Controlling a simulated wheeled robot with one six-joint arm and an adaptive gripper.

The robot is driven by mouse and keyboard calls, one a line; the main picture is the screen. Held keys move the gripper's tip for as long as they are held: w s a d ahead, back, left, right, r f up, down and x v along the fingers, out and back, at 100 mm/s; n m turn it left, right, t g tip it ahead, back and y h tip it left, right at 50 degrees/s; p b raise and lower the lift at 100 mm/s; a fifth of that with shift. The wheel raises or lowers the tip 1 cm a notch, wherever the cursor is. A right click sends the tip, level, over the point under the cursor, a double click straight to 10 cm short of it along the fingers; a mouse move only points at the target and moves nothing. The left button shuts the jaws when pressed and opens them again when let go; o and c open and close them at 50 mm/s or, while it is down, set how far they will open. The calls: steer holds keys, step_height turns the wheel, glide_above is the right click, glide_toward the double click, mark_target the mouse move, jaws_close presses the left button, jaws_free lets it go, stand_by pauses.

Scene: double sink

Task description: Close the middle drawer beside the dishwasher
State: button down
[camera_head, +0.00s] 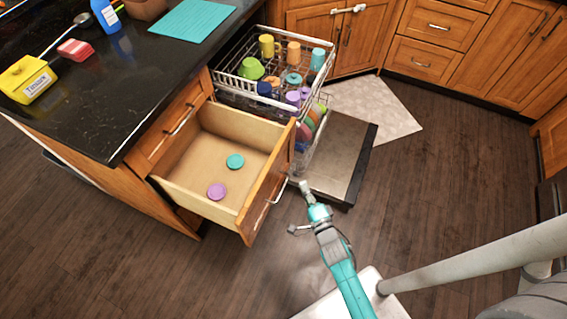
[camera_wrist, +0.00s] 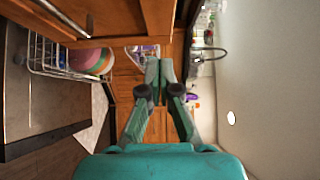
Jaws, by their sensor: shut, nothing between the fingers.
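The middle drawer (camera_head: 268,190) stands wide open from the wooden cabinet, beside the open dishwasher. Its front panel has a metal bar handle (camera_head: 279,190). A teal lid (camera_head: 235,161) and a purple lid (camera_head: 217,191) lie on the drawer floor. My gripper (camera_head: 304,186) is just to the right of the drawer front, close to its handle; I cannot tell whether it touches. In the wrist view my gripper (camera_wrist: 161,68) has its fingers together with nothing between them. Wood like the drawer front (camera_wrist: 100,15) fills the upper left there.
The dishwasher door (camera_head: 338,165) is folded down behind my gripper, with its upper rack (camera_head: 297,92) of cups pulled out. Another drawer (camera_head: 172,128) above the open one is shut. The black countertop (camera_head: 105,95) overhangs at left. The dark wood floor (camera_head: 440,180) to the right is clear.

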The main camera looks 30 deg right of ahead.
glide_toward(279, 155)
steer(key=w+d, duration=0.3)
steer(key=w, duration=0.1)
steer(key=shift+w+a+f, duration=0.1)
steer(key=shift+w+a, duration=0.3)
steer(key=shift+w, duration=0.2)
steer(key=shift+w+a+f, duration=0.1)
steer(key=shift+w+a, duration=0.3)
steer(key=shift+w, duration=0.2)
steer(key=shift+w+r, duration=0.1)
